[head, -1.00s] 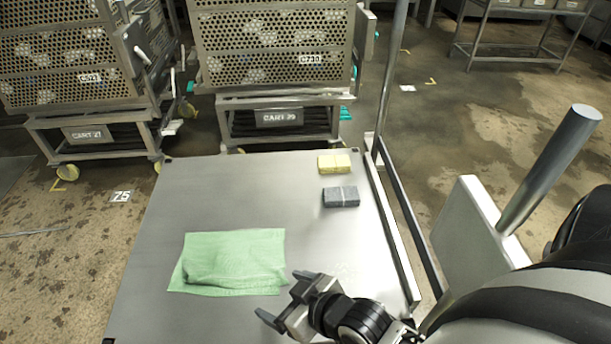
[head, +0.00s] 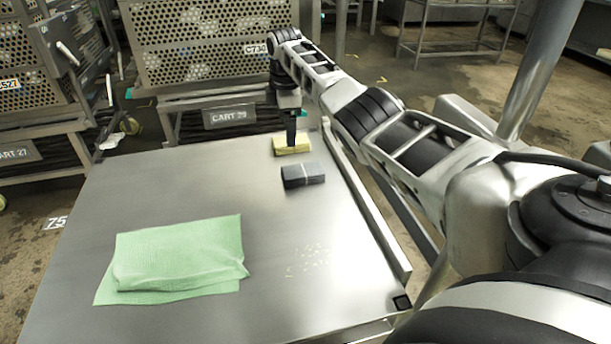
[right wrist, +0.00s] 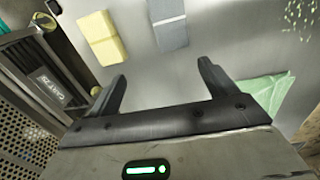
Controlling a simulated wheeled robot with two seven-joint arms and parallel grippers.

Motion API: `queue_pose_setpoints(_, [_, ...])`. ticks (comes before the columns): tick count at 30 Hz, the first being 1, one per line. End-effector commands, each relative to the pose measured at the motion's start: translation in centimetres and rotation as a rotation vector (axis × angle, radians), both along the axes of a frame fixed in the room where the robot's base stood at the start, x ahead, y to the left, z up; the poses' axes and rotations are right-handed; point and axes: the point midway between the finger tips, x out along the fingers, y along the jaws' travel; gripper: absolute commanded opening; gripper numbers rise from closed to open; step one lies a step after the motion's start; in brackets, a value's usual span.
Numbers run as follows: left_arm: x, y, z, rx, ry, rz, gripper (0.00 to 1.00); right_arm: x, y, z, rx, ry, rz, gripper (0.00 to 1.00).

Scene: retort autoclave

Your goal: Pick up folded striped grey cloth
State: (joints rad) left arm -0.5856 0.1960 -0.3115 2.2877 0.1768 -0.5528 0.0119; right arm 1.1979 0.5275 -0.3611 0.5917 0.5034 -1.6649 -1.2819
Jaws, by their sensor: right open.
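The folded grey cloth (head: 303,176) lies on the metal table near its right edge, a small block with a pale band across it. It also shows in the right wrist view (right wrist: 170,24), beyond the fingertips at the top. My right gripper (head: 291,138) is above the far right part of the table, its fingers pointing down. In the head view it overlaps the yellow folded cloth (head: 281,147). In the right wrist view the right gripper (right wrist: 161,72) is open, with nothing between its fingers. My left gripper is not in view.
A crumpled green cloth (head: 175,260) lies at the left of the table (head: 330,285). A raised metal rail (head: 365,200) runs along the right edge. Perforated carts stand beyond the far edge.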

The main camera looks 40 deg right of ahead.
Motion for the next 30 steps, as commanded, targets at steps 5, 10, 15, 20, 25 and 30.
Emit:
queue_pose_setpoints(5, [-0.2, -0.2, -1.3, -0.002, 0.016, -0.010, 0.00, -1.7, -1.5, 2.4, 0.047, 0.077, 0.037, 0.85])
queue_pose_setpoints(10, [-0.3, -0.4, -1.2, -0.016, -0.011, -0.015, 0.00, -2.1, -1.6, 0.6, 0.054, 0.094, 0.046, 0.85])
queue_pose_setpoints(15, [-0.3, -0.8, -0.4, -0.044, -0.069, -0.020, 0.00, -2.1, -1.6, -3.3, 0.053, 0.091, 0.046, 0.85])
queue_pose_setpoints(20, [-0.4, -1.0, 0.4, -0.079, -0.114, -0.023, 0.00, -2.0, -1.6, -6.3, 0.054, 0.089, 0.045, 0.85])
queue_pose_setpoints(25, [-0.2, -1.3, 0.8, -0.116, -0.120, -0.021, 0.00, -2.0, -1.7, -7.6, 0.053, 0.087, 0.045, 0.85])
queue_pose_setpoints(30, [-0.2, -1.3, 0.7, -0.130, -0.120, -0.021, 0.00, -2.1, -1.8, -8.5, 0.052, 0.087, 0.045, 0.85])
